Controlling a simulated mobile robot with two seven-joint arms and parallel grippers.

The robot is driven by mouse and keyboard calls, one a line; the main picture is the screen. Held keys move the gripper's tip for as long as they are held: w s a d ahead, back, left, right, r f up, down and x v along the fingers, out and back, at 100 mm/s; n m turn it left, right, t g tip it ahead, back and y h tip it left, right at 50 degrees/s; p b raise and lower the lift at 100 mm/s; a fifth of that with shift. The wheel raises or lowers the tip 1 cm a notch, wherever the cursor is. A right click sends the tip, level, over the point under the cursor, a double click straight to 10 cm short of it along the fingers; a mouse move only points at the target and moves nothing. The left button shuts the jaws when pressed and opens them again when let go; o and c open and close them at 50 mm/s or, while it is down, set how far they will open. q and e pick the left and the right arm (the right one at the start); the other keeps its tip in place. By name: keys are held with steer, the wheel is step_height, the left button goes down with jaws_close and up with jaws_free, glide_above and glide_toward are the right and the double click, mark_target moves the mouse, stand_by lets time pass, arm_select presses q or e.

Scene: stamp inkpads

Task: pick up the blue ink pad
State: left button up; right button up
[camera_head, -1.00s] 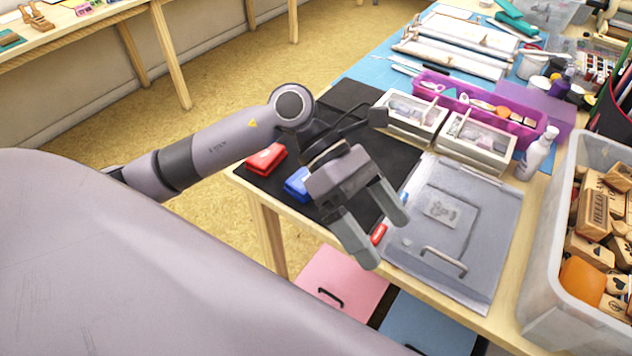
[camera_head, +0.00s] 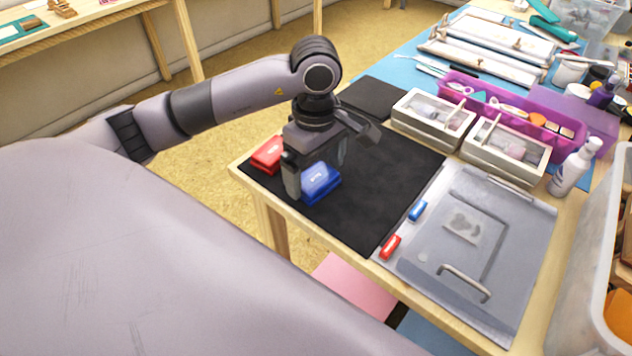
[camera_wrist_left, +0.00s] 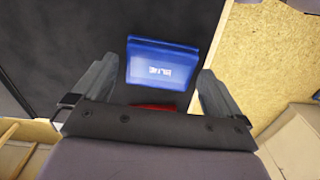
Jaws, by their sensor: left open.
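The blue ink pad (camera_head: 320,182) lies on the black mat near the table's left edge, its top label reading BLUE in the left wrist view (camera_wrist_left: 162,62). My left gripper (camera_head: 318,172) is open and points down above the blue ink pad. In the left wrist view the fingers (camera_wrist_left: 158,68) stand apart to either side of the pad, with nothing held. I cannot tell exactly how far above the pad the fingertips are. The red ink pad (camera_head: 268,154) sits beside it, partly hidden by my gripper in the left wrist view (camera_wrist_left: 152,107). My right gripper is not in view.
The black mat (camera_head: 385,190) is clear right of the pads. A grey metal plate (camera_head: 520,225) holds small red (camera_head: 390,247) and blue (camera_head: 418,211) pieces. Two white boxes (camera_head: 433,120) (camera_head: 505,150) and a white bottle (camera_head: 572,168) stand behind. The floor is beyond the left table edge.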

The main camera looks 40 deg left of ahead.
arm_select(q)
steer(key=shift+f, duration=0.55)
steer(key=c, duration=0.8)
steer(key=shift+c, duration=0.2)
steer(key=shift+r, duration=0.2)
